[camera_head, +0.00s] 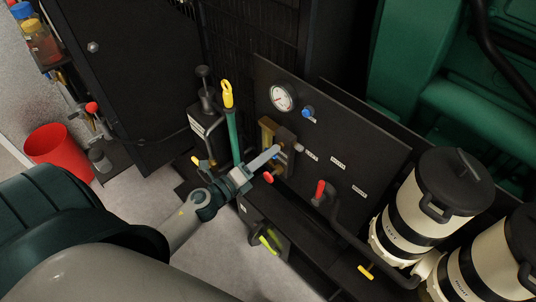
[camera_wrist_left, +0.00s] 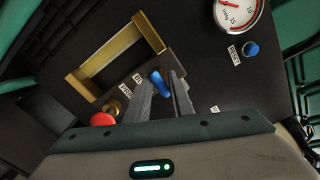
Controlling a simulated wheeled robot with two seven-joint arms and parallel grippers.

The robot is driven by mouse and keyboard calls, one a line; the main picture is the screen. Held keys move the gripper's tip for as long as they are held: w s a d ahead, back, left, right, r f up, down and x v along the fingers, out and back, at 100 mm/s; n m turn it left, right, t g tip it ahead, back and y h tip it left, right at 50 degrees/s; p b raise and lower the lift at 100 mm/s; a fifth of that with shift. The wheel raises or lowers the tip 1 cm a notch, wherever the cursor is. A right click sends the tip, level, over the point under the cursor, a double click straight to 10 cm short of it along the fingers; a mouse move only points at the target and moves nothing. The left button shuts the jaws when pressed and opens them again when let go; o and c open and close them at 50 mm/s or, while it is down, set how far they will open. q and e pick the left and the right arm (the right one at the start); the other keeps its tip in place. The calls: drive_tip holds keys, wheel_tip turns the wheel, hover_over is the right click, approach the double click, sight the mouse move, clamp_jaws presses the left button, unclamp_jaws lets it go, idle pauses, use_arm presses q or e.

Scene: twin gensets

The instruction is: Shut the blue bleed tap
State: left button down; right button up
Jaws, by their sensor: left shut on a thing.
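The blue tap handle (camera_wrist_left: 160,82) sits low on the black panel, beside the brass frame and a small label. My left gripper (camera_wrist_left: 164,92) has its fingers around this handle, shut on it. In the head view my left gripper (camera_head: 274,153) reaches in from the left to the panel, and only a little of the handle shows there. The fingers cover part of the handle, so its exact angle is hard to tell. My right gripper is not in view.
A separate blue knob (camera_head: 308,112) sits below the dial gauge (camera_head: 283,97). A red knob (camera_wrist_left: 103,119) and the brass frame (camera_wrist_left: 118,55) are close to my left fingers. A yellow-topped green lever (camera_head: 232,125) stands beside my gripper. White canisters (camera_head: 408,215) stand at right.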

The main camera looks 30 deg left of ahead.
use_arm(q)
drive_tip(key=c, duration=1.9)
unclamp_jaws()
drive_tip(key=shift+o, duration=0.2)
drive_tip(key=shift+s, duration=0.1)
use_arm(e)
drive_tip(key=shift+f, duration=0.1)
